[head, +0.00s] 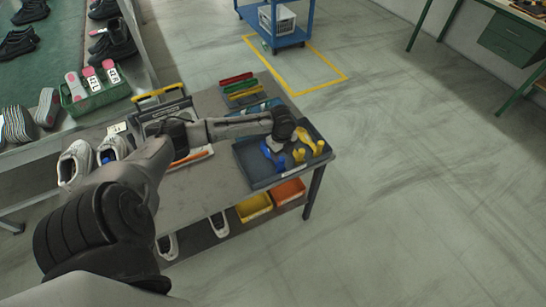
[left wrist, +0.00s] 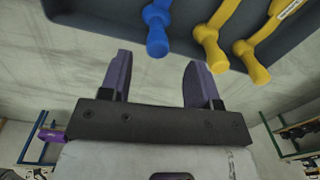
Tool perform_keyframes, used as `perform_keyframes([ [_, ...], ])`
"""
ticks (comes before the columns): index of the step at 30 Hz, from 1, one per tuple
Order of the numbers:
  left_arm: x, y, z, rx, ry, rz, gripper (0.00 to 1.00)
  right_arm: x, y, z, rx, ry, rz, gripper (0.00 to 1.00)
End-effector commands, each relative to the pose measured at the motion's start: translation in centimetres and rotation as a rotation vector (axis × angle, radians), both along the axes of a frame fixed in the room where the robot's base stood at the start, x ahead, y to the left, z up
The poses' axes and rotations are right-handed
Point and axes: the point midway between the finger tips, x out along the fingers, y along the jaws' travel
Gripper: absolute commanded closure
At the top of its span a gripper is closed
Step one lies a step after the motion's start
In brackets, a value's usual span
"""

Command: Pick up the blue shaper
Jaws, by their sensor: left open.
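The blue shaper (head: 279,164) lies in a dark tray (head: 252,178) at the right end of the table, partly hidden under my left gripper (head: 274,146) in the head view. In the left wrist view the rounded end of the blue shaper (left wrist: 157,36) points toward the gap between the fingers. My left gripper (left wrist: 158,78) is open and empty, its fingertips just short of the shaper, with no contact visible. Yellow shapers (head: 307,139) lie right of the blue one; two also show in the left wrist view (left wrist: 212,45). My right gripper is not in view.
Left of the tray on the table are white shoes (head: 75,165) and a dark clipboard-like item (head: 165,112). Coloured strips (head: 238,88) lie at the back. Open floor lies to the right.

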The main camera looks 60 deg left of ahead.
Motion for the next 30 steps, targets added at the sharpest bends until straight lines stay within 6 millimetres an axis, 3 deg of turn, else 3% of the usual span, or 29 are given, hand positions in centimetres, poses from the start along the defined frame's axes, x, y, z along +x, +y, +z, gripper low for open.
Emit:
perform_keyframes([
  [3,0.1,0.0,-1.4,0.0,0.0,0.0,0.44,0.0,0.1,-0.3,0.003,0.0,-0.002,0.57],
  [14,0.0,-0.1,-2.9,-0.001,0.001,0.0,0.44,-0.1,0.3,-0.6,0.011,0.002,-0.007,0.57],
  [24,0.0,-0.3,-7.0,0.001,0.0,0.001,0.44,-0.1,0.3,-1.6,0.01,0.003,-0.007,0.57],
  [30,0.0,-0.3,-7.3,0.002,-0.001,-0.001,0.44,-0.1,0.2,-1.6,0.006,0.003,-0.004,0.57],
])
